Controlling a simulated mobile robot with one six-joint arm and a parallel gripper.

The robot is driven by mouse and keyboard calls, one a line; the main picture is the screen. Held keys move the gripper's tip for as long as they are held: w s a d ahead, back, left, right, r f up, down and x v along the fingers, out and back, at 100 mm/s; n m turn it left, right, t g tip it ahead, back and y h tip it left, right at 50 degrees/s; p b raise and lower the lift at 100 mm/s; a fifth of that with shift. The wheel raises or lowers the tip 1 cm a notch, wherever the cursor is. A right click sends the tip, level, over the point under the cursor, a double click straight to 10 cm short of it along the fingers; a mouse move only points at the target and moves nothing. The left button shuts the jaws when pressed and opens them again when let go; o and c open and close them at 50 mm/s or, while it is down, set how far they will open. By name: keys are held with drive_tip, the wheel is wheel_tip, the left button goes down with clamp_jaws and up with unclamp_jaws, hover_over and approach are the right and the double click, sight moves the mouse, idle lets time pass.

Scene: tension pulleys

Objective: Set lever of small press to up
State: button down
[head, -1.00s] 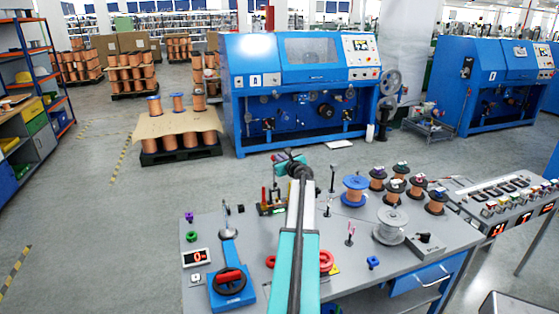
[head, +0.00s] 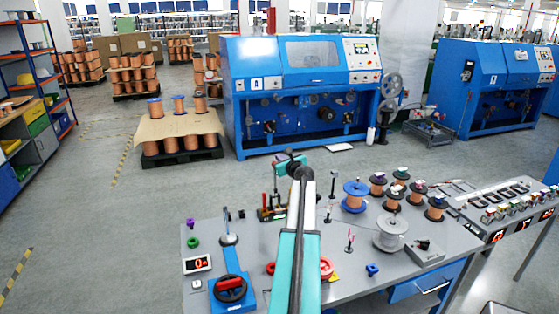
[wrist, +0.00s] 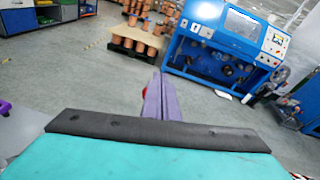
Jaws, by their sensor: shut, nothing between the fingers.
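My gripper (wrist: 163,98) shows in the wrist view as two purple fingers pressed together, with nothing between them. A small red part shows just left of the fingers; I cannot tell what it belongs to. In the head view my arm reaches over the workbench, and the fingers cannot be made out. A small dark fixture with upright posts and a red part (head: 272,206) stands left of my arm, partly hidden by it. A blue bench device (head: 236,290) with a black wheel and red grip stands at the front left. I cannot tell for certain which is the small press, nor its lever's position.
The grey workbench (head: 345,268) also holds copper spools (head: 355,196), a silver spool (head: 390,233), a numeric display (head: 197,264) and small coloured parts. A switch panel (head: 505,205) stands at the right. Open floor lies beyond the bench, before a big blue machine (head: 300,95).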

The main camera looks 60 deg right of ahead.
drive_tip(key=s+a+r+p, duration=0.1)
drive_tip(key=s+r+p, duration=0.2)
drive_tip(key=r+p, duration=0.1)
drive_tip(key=shift+s+a+r, duration=0.25)
drive_tip(key=shift+a+r, duration=0.1)
drive_tip(key=shift+r, duration=0.35)
drive_tip(key=shift+w, duration=0.1)
